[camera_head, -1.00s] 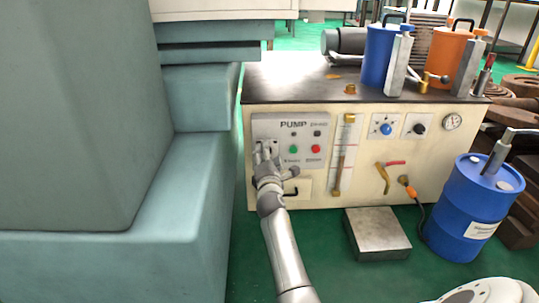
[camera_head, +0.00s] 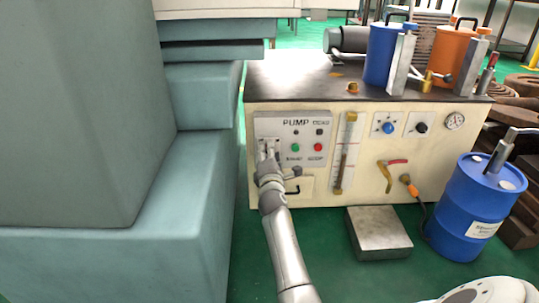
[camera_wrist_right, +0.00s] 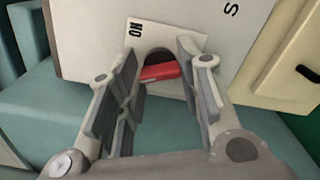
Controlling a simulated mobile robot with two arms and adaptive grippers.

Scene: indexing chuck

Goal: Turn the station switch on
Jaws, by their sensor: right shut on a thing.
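The station switch shows in the right wrist view as a red lever (camera_wrist_right: 160,72) coming out of a dark round opening. A white label beside it carries letters that look like an upside-down "ON". My right gripper (camera_head: 267,152) is at the left side of the grey PUMP panel (camera_head: 316,124), over the switch, and hides most of it in the head view. My left gripper is in neither view.
A green button (camera_head: 295,147) and a red button (camera_head: 318,147) sit right of my gripper. A drawer-like cover with a dark handle (camera_head: 294,188) is just below. A large teal machine body (camera_head: 190,220) stands close on the left. A metal block (camera_head: 380,235) lies on the floor.

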